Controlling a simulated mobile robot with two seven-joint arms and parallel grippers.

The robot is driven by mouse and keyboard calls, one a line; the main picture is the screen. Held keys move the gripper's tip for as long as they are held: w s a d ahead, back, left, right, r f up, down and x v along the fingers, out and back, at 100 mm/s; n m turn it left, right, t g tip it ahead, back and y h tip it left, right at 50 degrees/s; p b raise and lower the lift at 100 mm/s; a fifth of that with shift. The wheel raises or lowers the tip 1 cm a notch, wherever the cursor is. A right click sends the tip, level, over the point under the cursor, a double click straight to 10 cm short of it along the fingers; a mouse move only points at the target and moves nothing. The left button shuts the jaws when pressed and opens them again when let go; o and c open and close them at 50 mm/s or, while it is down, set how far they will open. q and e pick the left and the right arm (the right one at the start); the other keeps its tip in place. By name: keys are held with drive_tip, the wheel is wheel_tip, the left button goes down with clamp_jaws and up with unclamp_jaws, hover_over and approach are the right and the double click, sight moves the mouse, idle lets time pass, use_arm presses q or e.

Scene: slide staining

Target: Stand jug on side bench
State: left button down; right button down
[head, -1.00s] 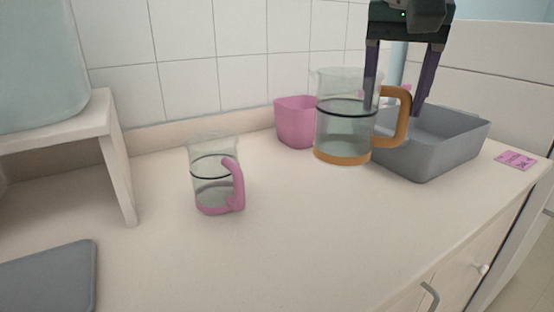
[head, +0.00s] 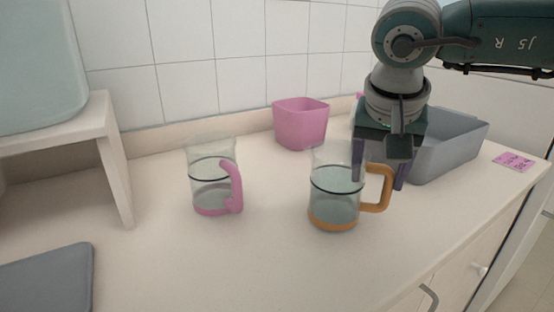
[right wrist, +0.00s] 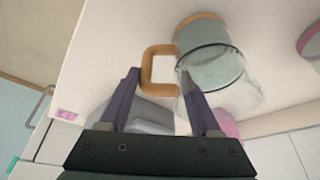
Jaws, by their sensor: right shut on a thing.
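A clear glass jug with an orange handle and base (head: 335,205) stands upright at the middle right of the head view, holding clear liquid. My right gripper (head: 379,183) is shut on its orange handle from above. In the right wrist view, the orange handle (right wrist: 148,68) lies between my fingers (right wrist: 158,74). The jug's base is at or very close to the bench top (head: 250,265); I cannot tell whether it touches. My left gripper is not in view.
A jug with a pink handle (head: 235,188) stands left of the held jug. A pink tub (head: 300,125) is behind, and a grey bin (head: 450,150) is to the right. A low shelf (head: 115,165) and grey slab (head: 50,280) are left. The front middle is clear.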

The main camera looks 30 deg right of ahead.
drive_tip(key=shift+f, duration=0.15)
drive_tip(key=shift+c, duration=0.4)
unclamp_jaws()
